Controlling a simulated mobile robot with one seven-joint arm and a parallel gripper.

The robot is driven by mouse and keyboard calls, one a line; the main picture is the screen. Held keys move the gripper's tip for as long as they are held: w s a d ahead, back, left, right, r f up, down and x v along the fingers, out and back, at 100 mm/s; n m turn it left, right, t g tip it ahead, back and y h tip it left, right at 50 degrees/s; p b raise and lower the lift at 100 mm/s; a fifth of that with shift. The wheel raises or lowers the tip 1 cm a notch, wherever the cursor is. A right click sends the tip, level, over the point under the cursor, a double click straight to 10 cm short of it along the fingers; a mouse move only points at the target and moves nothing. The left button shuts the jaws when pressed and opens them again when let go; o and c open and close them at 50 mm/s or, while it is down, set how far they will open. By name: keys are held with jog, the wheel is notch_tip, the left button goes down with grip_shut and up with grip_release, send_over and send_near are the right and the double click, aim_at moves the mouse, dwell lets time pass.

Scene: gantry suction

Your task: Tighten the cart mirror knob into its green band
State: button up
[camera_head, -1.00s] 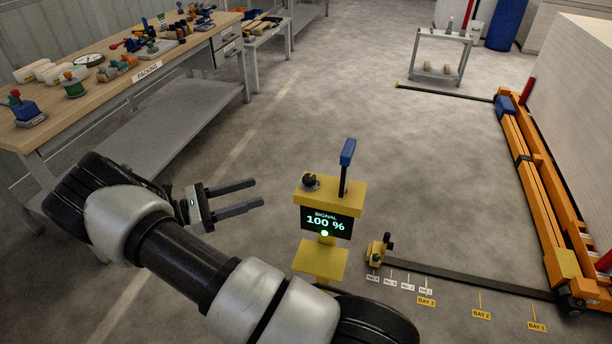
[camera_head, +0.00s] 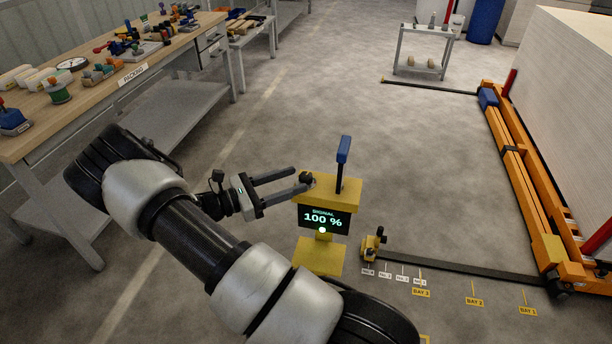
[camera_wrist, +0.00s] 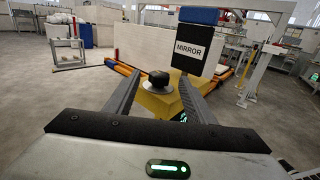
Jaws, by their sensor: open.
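The dark round knob (camera_head: 306,178) sits on the left of the yellow top of a stand (camera_head: 335,188). It also shows in the wrist view (camera_wrist: 159,80), beyond and between my fingers. A plate marked MIRROR (camera_wrist: 190,48) stands upright behind it; in the head view it is edge-on with a blue top (camera_head: 344,148). My gripper (camera_head: 298,179) is open, its fingertips close to the knob from the left. I cannot tell whether they straddle or touch it. No green band on the knob can be made out.
The stand's screen (camera_head: 324,219) reads SIGNAL 100 % above a lit green lamp. A small yellow unit (camera_head: 371,248) sits at the left end of a dark floor rail (camera_head: 450,264). The packing bench (camera_head: 110,92) is at left. Open floor lies behind the stand.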

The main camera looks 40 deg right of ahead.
aim_at(306, 175)
jog(key=d, duration=0.5)
jog(key=shift+s, duration=0.4)
